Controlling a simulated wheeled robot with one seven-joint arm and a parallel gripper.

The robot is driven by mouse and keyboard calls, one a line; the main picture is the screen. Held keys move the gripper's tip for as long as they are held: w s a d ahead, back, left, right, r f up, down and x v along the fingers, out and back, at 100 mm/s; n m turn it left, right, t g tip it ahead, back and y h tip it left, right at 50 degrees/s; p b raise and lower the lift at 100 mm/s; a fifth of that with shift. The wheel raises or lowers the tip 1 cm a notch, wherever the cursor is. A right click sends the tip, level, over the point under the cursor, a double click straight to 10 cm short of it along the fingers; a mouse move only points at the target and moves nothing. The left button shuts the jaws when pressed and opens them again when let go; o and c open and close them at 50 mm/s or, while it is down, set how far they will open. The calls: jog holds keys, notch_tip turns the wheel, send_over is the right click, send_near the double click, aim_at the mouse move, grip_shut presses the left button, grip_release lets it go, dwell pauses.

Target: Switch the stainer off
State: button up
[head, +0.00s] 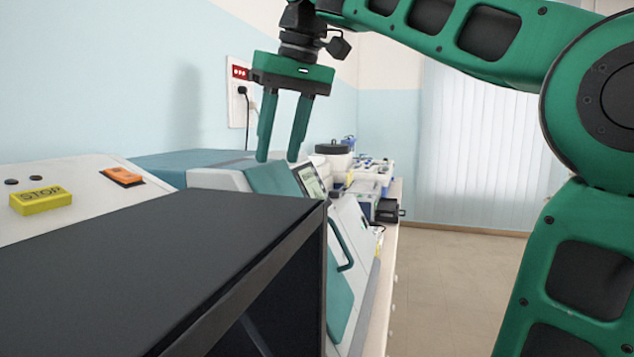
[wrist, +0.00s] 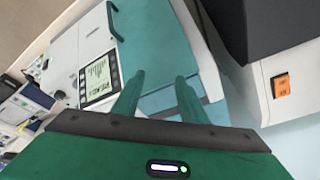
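An orange rocker switch (head: 122,177) sits on a sloped white panel (head: 80,222) at the left in the head view. A yellow STOP button (head: 41,200) is on the same panel. The switch also shows at the right of the wrist view (wrist: 281,86). Behind the panel is a white and teal machine (head: 215,180) with a lit screen (wrist: 97,79). I cannot tell for certain which unit is the stainer. My gripper (head: 278,160) points down over the teal machine's top, to the right of the switch. Its fingers are apart with nothing between them.
A large black box-like cover (head: 190,235) fills the near foreground, in front of the panel. A wall socket with a plug (head: 240,92) is behind. More lab equipment (head: 370,170) stands farther along the bench. Open floor (head: 455,270) lies to the right.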

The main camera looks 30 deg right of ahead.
jog(key=s+d+f+m, duration=0.1)
jog(key=d+f+m, duration=0.1)
jog(key=d+f, duration=0.4)
jog(key=shift+s+d+f, duration=0.15)
jog(key=shift+d+f, duration=0.2)
jog(key=shift+d, duration=0.1)
